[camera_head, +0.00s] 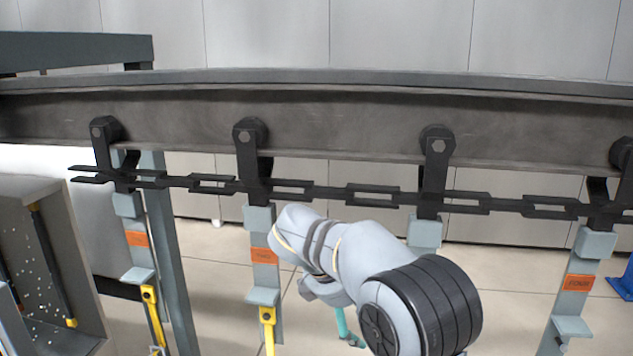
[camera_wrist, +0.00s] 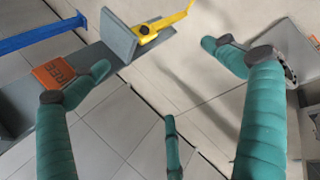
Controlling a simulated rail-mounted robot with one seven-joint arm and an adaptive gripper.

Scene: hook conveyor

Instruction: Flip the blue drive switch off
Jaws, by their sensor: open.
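I cannot make out the blue drive switch in either view. My gripper (camera_wrist: 155,75) is open in the wrist view, with its teal padded fingers spread apart and nothing held between them. In the head view, my gripper (camera_head: 345,325) is mostly hidden behind my grey wrist, with only a little teal showing. In the wrist view, one fingertip overlaps a grey hanger plate (camera_wrist: 92,58) near its orange label (camera_wrist: 52,73). I cannot tell whether they touch.
A dark overhead rail (camera_head: 330,125) carries a black chain (camera_head: 370,195). Several grey hangers with orange labels (camera_head: 265,256) and yellow hooks (camera_head: 268,318) hang below. A grey box (camera_head: 60,260) stands left. A blue part (camera_head: 625,282) shows at the right edge. A blue bar (camera_wrist: 40,35) crosses the wrist view.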

